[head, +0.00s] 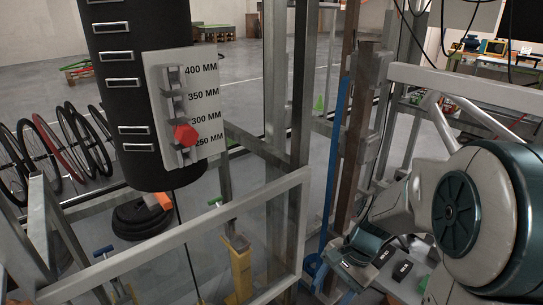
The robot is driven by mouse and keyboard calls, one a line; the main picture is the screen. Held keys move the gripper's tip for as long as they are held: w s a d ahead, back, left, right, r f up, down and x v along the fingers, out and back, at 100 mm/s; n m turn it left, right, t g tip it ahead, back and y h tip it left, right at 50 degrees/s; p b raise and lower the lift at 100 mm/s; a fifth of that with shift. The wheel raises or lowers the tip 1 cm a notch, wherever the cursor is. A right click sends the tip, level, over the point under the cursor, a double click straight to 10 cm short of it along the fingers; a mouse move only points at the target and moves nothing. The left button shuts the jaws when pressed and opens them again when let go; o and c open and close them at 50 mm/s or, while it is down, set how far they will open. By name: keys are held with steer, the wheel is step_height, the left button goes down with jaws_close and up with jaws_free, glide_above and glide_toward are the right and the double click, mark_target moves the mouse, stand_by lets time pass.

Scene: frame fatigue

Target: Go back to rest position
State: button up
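My arm comes in from the right, with a large grey and teal joint filling the lower right. It reaches left and down to a smaller teal and grey part low in the right half of the head view. My gripper's fingers cannot be made out there, so whether they are open, shut or holding anything does not show. A black column stands at the upper left with a height panel (204,110) marked from 250 to 400 MM. A red knob (186,134) on the panel sits between the 300 and 250 marks.
A grey metal frame (180,240) with a clear panel crosses the foreground. Metal uprights and a brown post (356,130) stand close to my arm. Dark blocks (402,270) lie beside the arm's far part. Several wheels (62,145) stand at left; open floor (250,75) lies behind.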

steer(key=s+r+n+t+h+p, duration=0.1)
steer(key=s+r+n+p, duration=0.1)
steer(key=r, duration=0.4)
steer(key=s+d+r+n+t+h+p, duration=0.1)
steer(key=s+r+n+p, duration=0.2)
steer(key=r, duration=0.3)
steer(key=s+r+n+t+h+p, duration=0.2)
steer(key=r+n+p, duration=0.1)
steer(key=r+n, duration=0.2)
steer(key=shift+s+d+r, duration=0.2)
steer(key=shift+s+r, duration=0.05)
steer(key=shift+r, duration=0.35)
